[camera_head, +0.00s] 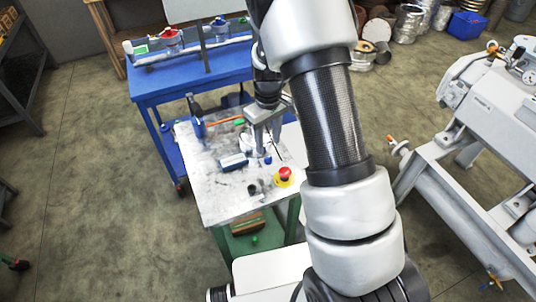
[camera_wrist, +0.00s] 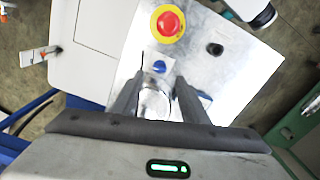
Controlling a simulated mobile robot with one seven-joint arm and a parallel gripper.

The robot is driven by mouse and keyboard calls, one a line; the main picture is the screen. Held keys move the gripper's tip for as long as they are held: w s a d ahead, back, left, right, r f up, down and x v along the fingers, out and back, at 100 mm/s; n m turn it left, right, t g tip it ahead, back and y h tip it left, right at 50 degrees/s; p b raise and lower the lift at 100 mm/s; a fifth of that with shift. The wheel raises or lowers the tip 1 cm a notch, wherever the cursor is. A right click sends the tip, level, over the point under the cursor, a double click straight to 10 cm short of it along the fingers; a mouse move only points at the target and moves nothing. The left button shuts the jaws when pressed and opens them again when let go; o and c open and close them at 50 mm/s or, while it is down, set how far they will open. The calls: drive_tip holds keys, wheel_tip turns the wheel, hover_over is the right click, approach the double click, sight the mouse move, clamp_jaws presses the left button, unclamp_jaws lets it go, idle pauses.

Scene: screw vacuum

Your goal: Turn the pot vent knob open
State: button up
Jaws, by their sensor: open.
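A shiny silver round pot (camera_head: 247,146) stands on the metal-topped table, partly covered by my gripper. It also shows in the wrist view as a bright round metal shape (camera_wrist: 155,103) between the fingers. My gripper (camera_head: 266,146) is open and points down over the pot; its two fingers also show in the wrist view (camera_wrist: 158,84). I see no held object. A small blue knob-like part (camera_wrist: 159,67) lies just beyond the fingertips; it also shows in the head view (camera_head: 267,160). I cannot tell whether it is the vent knob or whether the fingers touch the pot.
A red button on a yellow base (camera_head: 284,176) stands near the table's front right. A small dark cylinder (camera_wrist: 215,49) is beside it. The metal table (camera_head: 215,201) has clear front-left room. A blue bench (camera_head: 150,88) stands behind, and a large white machine (camera_head: 490,105) at right.

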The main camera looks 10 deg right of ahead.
sight(268, 157)
wheel_tip(268, 157, down, 7)
drive_tip(key=shift+r, duration=0.1)
idle(0.3)
